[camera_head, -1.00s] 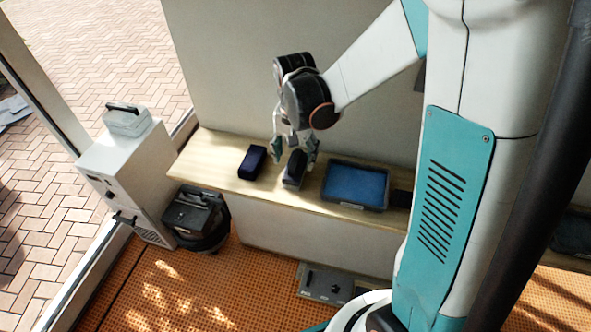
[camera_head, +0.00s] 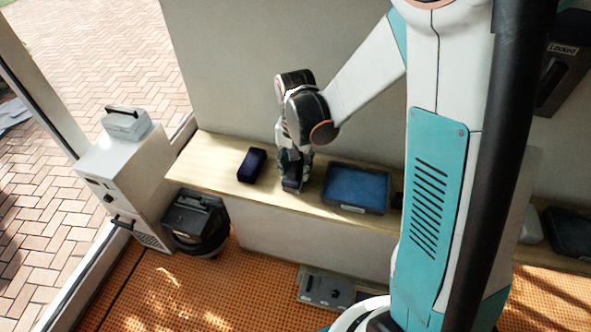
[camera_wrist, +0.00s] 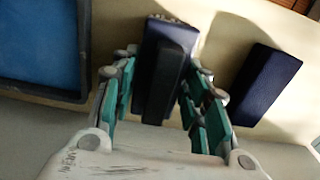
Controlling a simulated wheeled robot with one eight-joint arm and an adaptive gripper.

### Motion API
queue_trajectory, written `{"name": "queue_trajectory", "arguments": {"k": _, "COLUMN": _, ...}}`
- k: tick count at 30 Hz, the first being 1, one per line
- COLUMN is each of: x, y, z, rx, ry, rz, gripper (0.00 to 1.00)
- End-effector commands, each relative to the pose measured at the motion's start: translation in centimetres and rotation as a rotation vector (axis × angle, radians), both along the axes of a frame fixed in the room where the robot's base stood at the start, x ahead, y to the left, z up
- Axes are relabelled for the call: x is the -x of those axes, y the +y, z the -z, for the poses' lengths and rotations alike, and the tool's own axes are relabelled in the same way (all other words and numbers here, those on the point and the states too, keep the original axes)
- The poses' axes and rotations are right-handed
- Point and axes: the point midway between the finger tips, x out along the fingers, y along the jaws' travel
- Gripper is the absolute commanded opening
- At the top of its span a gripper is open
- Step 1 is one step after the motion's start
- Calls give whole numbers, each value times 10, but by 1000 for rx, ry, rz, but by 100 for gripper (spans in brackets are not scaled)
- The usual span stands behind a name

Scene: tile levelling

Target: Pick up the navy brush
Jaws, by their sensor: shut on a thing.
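The navy brush (camera_wrist: 172,40), with a dark raised handle along its back and a pale bristly edge, sits between the fingers of my gripper (camera_wrist: 160,75) in the wrist view. The teal finger pads close on its two long sides. In the head view my gripper (camera_head: 293,165) points down over the wooden ledge, and the lower part of the brush (camera_head: 291,186) shows beneath it, at or very near the ledge surface. The fingers hide most of the brush there.
A plain navy block (camera_head: 252,165) lies left of my gripper on the ledge (camera_head: 205,158); it is at right in the wrist view (camera_wrist: 266,84). A blue-filled tray (camera_head: 355,187) stands close on the right. A wall rises behind the ledge.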

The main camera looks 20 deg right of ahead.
Motion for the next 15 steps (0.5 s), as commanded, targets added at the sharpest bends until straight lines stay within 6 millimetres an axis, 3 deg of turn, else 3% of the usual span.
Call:
{"name": "queue_trajectory", "arguments": {"k": 8, "x": 0, "y": 0, "z": -12, "rx": 0, "ry": 0, "rz": 0, "gripper": 14}}
{"name": "queue_trajectory", "arguments": {"k": 11, "x": 0, "y": 0, "z": -26, "rx": 0, "ry": 0, "rz": 0, "gripper": 14}}
{"name": "queue_trajectory", "arguments": {"k": 15, "x": 1, "y": 0, "z": -60, "rx": 0, "ry": 0, "rz": 0, "gripper": 14}}
